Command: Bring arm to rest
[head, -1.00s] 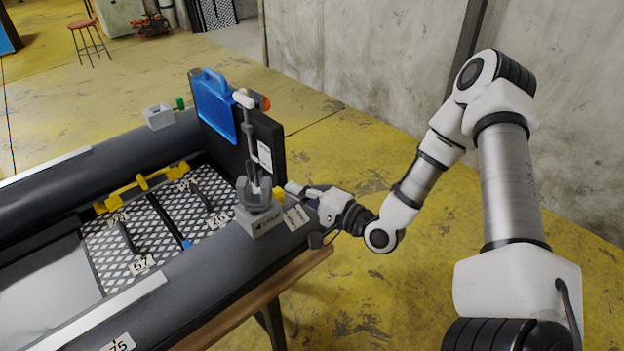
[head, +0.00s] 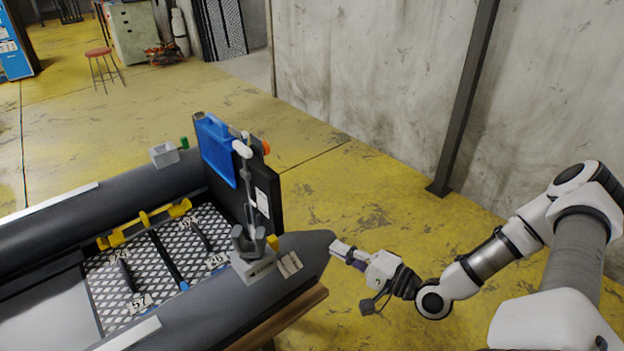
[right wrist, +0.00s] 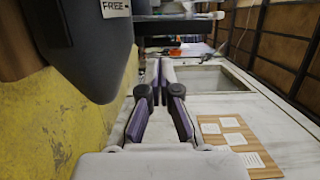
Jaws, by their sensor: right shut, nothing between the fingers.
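My right gripper (head: 340,248) is shut and empty in the head view. It is in the air just past the stern end of the grey inflatable boat (head: 80,167), a small gap to the right of the tube's tip. In the right wrist view my right gripper's fingers (right wrist: 157,64) are together with nothing between them. A rounded dark end (right wrist: 92,50) with a "FREE" label hangs at the upper left of that view. My left gripper is not in the head view.
A grey holder (head: 252,268) with an upright rod sits on the tube. A blue panel (head: 214,150) is on the black transom (head: 262,205). A wooden support (head: 290,318) is under the boat. The yellow floor (head: 390,215) to the right is open up to the concrete wall (head: 370,80).

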